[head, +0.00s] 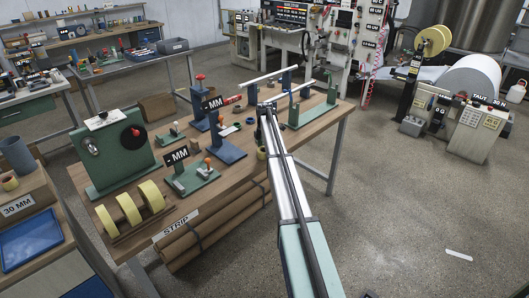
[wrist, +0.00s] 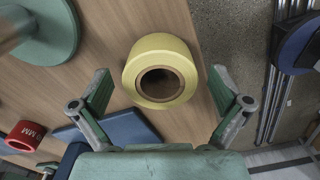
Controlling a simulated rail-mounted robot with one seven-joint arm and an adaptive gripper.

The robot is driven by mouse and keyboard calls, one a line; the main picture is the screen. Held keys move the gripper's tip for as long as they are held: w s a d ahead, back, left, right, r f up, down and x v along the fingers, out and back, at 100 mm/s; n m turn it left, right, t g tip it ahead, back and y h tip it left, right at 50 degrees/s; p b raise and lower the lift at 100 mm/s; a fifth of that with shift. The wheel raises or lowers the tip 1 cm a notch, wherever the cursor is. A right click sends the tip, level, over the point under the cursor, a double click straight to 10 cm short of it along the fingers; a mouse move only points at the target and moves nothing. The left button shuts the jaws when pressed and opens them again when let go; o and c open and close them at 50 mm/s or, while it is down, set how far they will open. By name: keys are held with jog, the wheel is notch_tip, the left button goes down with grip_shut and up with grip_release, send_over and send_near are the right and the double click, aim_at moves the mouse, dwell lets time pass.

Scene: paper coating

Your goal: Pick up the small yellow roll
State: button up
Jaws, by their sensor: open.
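A small yellow roll (wrist: 186,58) with a brown core sits on the wooden bench top in the wrist view, its open end toward the camera. My gripper (wrist: 160,76) is open, with one finger on each side of the roll and clear space between each finger and it. The fingers do not touch the roll. In the head view my gripper (head: 267,107) is over the far right part of the bench. A small yellowish ring (head: 261,153) shows beside my arm there; I cannot tell whether it is the same roll.
A red roll (wrist: 24,135), a blue base (wrist: 128,128) and a round green base (wrist: 52,35) stand near the gripper. Larger yellow rolls (head: 152,196) stand at the bench's near left. The bench edge is close on the wrist view's right, with floor beyond.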

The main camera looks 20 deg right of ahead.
jog(key=c, duration=1.2)
jog(key=shift+r, duration=0.15)
